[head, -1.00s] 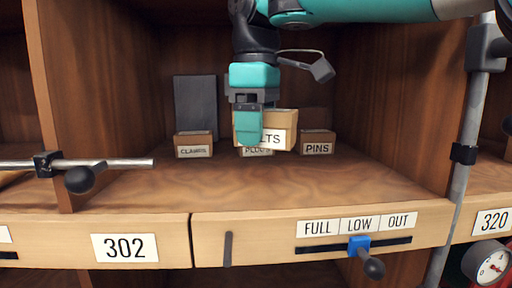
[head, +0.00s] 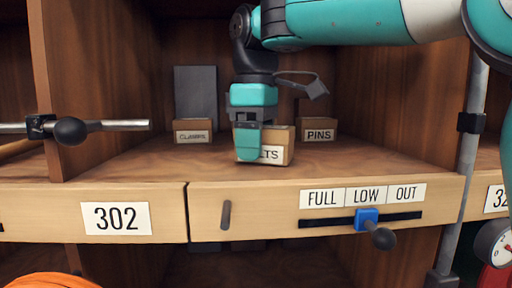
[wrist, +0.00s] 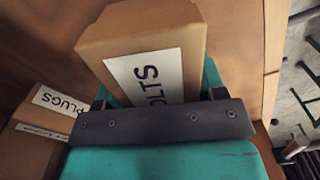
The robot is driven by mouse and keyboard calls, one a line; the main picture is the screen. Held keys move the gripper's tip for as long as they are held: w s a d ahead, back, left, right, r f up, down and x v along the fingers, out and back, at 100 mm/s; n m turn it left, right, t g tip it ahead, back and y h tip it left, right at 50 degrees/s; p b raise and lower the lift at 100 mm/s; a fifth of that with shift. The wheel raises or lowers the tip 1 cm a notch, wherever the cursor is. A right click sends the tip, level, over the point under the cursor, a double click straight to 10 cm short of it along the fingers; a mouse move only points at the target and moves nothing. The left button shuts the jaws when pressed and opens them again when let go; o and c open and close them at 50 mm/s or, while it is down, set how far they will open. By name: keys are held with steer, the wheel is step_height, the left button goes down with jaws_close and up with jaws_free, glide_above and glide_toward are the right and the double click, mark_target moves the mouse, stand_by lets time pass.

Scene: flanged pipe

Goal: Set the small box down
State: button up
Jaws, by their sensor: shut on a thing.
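The small box (head: 282,148) is tan cardboard with a white label ending in "LTS". It is low over the shelf floor (head: 200,163), near the front; I cannot tell whether its bottom touches the wood. My gripper (head: 250,150) is shut on the small box, with one teal finger covering the left part of its label. In the wrist view the small box (wrist: 145,50) sits between the teal fingers of my gripper (wrist: 160,95), with part of its label showing.
A box labelled CLAMPS (head: 194,132) and a box labelled PINS (head: 318,130) stand further back. A PLUGS box (wrist: 55,105) shows in the wrist view. A dark panel (head: 196,90) leans behind. A rod with a black knob (head: 72,130) juts in at left. Shelf floor is clear left and right of the held box.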

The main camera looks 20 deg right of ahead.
steer(key=shift+f, duration=0.15)
steer(key=o, duration=1.1)
step_height(320, 180, up, 8)
steer(key=p, duration=0.7)
steer(key=shift+f, duration=0.1)
